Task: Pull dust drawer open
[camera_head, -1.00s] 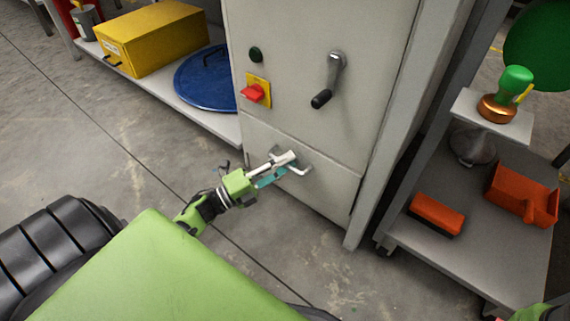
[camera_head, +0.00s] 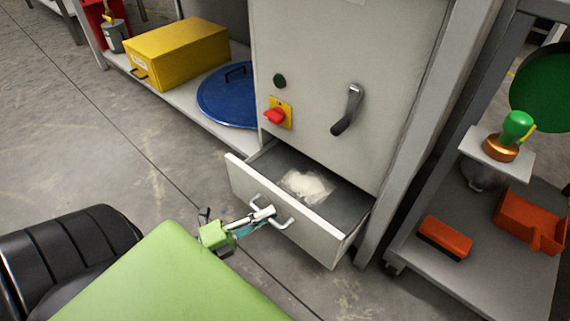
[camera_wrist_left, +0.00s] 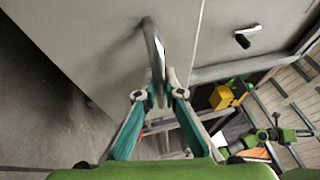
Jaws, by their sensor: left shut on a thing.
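The dust drawer (camera_head: 290,222) is pulled out of the lower part of the grey cabinet (camera_head: 350,60). A pale heap of dust (camera_head: 307,185) lies inside it. My left gripper (camera_head: 268,213) is shut on the drawer's metal bar handle (camera_head: 286,222). In the left wrist view the handle (camera_wrist_left: 153,45) runs between the two fingertips (camera_wrist_left: 160,92), in front of the drawer's flat front (camera_wrist_left: 90,40). My right gripper does not show in the head view.
A yellow box (camera_head: 180,52) and a blue round lid (camera_head: 225,97) are on a low shelf at left. A cart (camera_head: 470,255) at right carries an orange brush (camera_head: 445,238) and orange scoop (camera_head: 530,220).

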